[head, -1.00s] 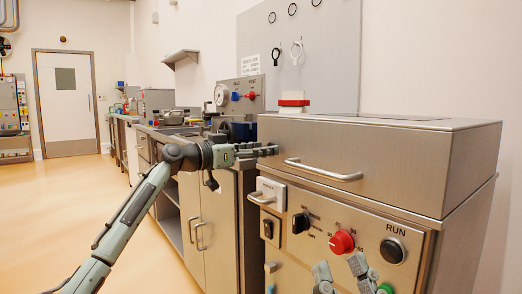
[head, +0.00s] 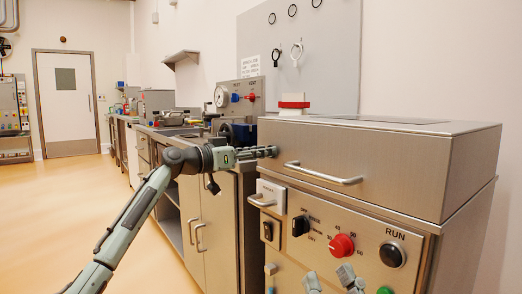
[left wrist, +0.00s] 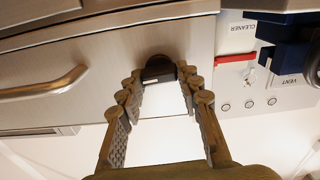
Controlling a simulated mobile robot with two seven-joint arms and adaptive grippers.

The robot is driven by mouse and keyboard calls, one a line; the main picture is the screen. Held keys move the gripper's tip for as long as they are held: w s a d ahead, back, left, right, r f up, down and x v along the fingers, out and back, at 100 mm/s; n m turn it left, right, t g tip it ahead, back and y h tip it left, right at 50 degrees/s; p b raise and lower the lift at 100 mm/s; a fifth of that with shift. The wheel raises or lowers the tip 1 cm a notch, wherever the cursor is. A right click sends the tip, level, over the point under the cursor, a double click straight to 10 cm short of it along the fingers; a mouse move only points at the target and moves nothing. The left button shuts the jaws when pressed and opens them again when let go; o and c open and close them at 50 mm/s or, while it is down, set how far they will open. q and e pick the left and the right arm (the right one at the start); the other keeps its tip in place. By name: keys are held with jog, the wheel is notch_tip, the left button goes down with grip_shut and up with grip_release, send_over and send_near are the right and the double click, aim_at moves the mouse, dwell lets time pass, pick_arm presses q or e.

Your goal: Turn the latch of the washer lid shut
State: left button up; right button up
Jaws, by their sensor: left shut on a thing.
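The washer lid (head: 400,160) is a brushed-steel box top with a bar handle (head: 322,172) on its front; it is down on the washer body. My left gripper (head: 268,152) is at the left end of the lid front. In the left wrist view its two fingers (left wrist: 160,80) are shut on a dark rounded knob, which looks like the latch (left wrist: 158,66). The fingers hide much of it in the head view, so its turn angle cannot be told. My right gripper (head: 330,281) shows at the bottom edge, its fingertips apart and empty in front of the panel.
The washer panel has a black selector knob (head: 300,225), a red knob (head: 341,245), a black RUN button (head: 392,252) and a small white handled unit (head: 268,196). Open floor (head: 60,210) lies left.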

jog(key=w+d+f+g+h+p, duration=0.1)
jog(key=d+f+g+h+p, duration=0.15)
jog(key=f+g, duration=0.4)
jog(key=w+d+f+g+h+p, duration=0.2)
jog(key=f+g+h+p, duration=0.15)
jog(key=f, duration=0.65)
jog(key=s+d+f+m+g+h+p, duration=0.2)
jog(key=s+d+f+g+h+p, duration=0.15)
jog(key=s+d+f+g, duration=0.9)
pick_arm(q)
jog(key=shift+w+a+f+n+p, duration=0.1)
jog(key=shift+n+p, duration=1.2)
jog(key=shift+n, duration=3)
jog(key=shift+w+a+f+n+p, duration=0.1)
jog(key=shift+n+p, duration=1.15)
jog(key=shift+n, duration=3.05)
pick_arm(e)
notch_tip(320, 180, down, 13)
jog(key=d+t, duration=0.1)
jog(key=shift+t, duration=0.35)
jog(key=shift+w, duration=0.1)
